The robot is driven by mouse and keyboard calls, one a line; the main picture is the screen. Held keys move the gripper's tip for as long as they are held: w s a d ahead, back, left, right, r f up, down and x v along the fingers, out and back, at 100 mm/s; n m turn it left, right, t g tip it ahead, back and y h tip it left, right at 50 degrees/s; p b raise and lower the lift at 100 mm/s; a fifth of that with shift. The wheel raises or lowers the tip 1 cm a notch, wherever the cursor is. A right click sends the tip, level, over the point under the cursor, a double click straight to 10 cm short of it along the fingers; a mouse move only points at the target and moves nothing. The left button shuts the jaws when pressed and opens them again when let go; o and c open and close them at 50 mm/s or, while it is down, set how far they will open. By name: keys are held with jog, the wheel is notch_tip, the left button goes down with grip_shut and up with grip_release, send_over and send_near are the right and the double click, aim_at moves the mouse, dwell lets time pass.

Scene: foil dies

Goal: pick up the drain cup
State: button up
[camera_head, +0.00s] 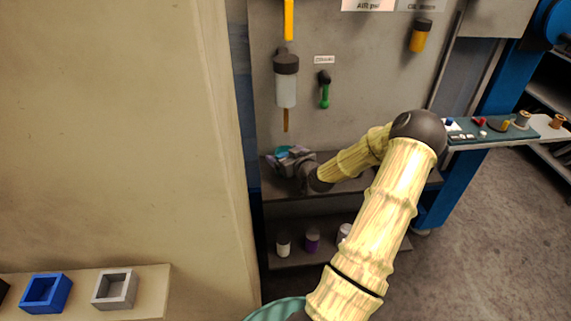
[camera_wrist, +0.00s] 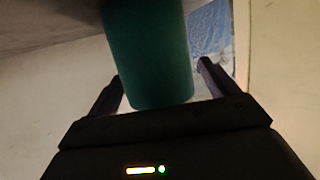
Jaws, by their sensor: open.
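The drain cup looks like a teal cylinder. In the head view it shows as a small teal patch (camera_head: 283,151) on the upper dark shelf, partly hidden by my gripper (camera_head: 290,158). In the wrist view the drain cup (camera_wrist: 149,55) fills the upper middle. My gripper (camera_wrist: 161,80) is open, with one finger on each side of the cup. A gap shows between the cup and the right finger; the left finger looks nearer to it. I cannot tell whether either finger touches it.
A clear filter bowl (camera_head: 286,88) with a brown tube below hangs above the shelf. Small containers, including a purple one (camera_head: 312,241), stand on the lower shelf. A pale wall (camera_head: 120,120) closes the left side.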

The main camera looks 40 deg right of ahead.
aim_at(287, 131)
dwell(0.3)
jog(key=c, duration=1.2)
jog(key=shift+r, duration=0.1)
notch_tip(287, 131, up, 10)
jog(key=shift+f, duration=0.1)
